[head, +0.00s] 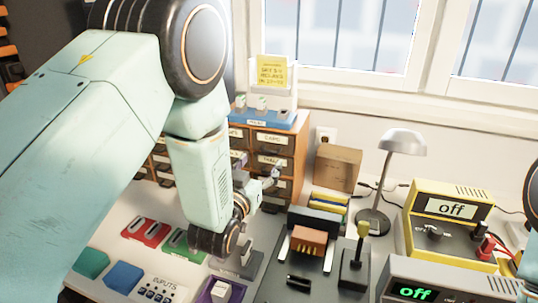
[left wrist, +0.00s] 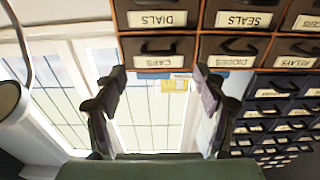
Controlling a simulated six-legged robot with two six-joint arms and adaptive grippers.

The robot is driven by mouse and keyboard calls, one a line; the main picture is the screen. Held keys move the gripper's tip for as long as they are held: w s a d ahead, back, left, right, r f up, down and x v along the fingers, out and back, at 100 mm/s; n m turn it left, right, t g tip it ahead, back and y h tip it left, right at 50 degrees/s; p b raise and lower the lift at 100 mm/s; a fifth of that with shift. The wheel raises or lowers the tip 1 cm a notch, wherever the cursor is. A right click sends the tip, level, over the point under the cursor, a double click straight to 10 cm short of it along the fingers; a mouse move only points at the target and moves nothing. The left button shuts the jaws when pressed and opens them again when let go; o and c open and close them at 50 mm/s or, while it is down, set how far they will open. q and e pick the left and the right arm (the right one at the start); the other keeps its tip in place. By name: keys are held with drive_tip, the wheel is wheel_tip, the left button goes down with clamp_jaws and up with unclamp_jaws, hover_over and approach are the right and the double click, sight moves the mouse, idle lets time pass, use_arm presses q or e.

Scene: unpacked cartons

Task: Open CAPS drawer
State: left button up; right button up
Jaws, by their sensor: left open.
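The CAPS drawer (head: 273,139) is in the top row of a small orange-framed cabinet with dark drawer fronts, below the window. It looks shut. In the left wrist view the CAPS drawer (left wrist: 157,48) shows its dark handle and white label, beside the DIODES drawer (left wrist: 228,48). My left gripper (head: 272,177) is in front of the cabinet, low beside the lower drawers, partly hidden by my own arm. In the left wrist view its two fingers (left wrist: 160,84) stand wide apart with nothing between them, and the CAPS drawer lies beyond them. My right gripper is out of view.
A yellow note (head: 271,71) stands on the cabinet. A cardboard box (head: 338,167) and a lamp (head: 402,143) are to its right. A yellow meter (head: 448,220), a grey meter (head: 440,282) and a dark fixture (head: 310,245) fill the bench front. Red and green trays (head: 145,231) are at left.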

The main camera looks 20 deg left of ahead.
sight(269, 152)
use_arm(q)
drive_tip(key=w, duration=0.4)
drive_tip(key=w+d, duration=0.1)
drive_tip(key=w, duration=0.1)
drive_tip(key=shift+w+f, duration=0.25)
drive_tip(key=shift+a+r, duration=0.3)
drive_tip(key=shift+a, duration=0.15)
drive_tip(key=shift+w+d+f, duration=0.15)
drive_tip(key=shift+w+d, duration=0.1)
drive_tip(key=shift+w, duration=0.05)
drive_tip(key=shift+d, duration=0.1)
drive_tip(key=shift+c, duration=0.6)
drive_tip(key=shift+s+a, duration=0.2)
drive_tip(key=shift+a, duration=0.05)
drive_tip(key=c, duration=0.4)
drive_tip(key=shift+d, duration=0.15)
drive_tip(key=c, duration=0.3)
clamp_jaws()
